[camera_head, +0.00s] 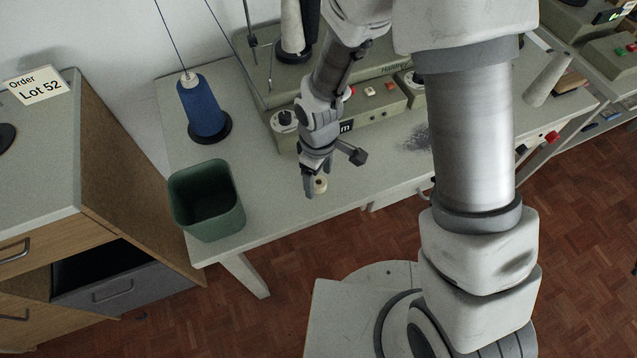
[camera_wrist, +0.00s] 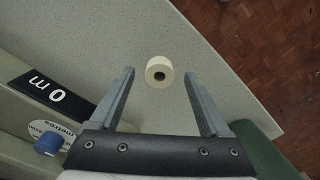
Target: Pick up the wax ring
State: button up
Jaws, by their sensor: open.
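The wax ring (camera_wrist: 159,72) is a small cream-coloured ring with a dark hole. It lies on the light grey tabletop (camera_wrist: 215,50), seen from above in the wrist view, just beyond and between my fingertips. In the head view the ring (camera_head: 320,185) shows beside my fingers, near the table's front edge. My gripper (camera_wrist: 158,75) is open and empty, one finger on each side of the ring's line. In the head view my gripper (camera_head: 313,188) points down at the table, partly covering the ring. I cannot tell how high the fingertips are above the table.
A green bin (camera_head: 207,200) stands on the table at the left front corner. A blue thread cone (camera_head: 203,106) stands behind it. The grey-green machine (camera_head: 375,105) with buttons is just behind my gripper. A wooden cabinet (camera_head: 130,170) is at the left. The tabletop right of my gripper is mostly clear.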

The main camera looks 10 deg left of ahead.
jog(key=shift+f, duration=0.75)
grip_shut()
jog(key=shift+r, duration=0.15)
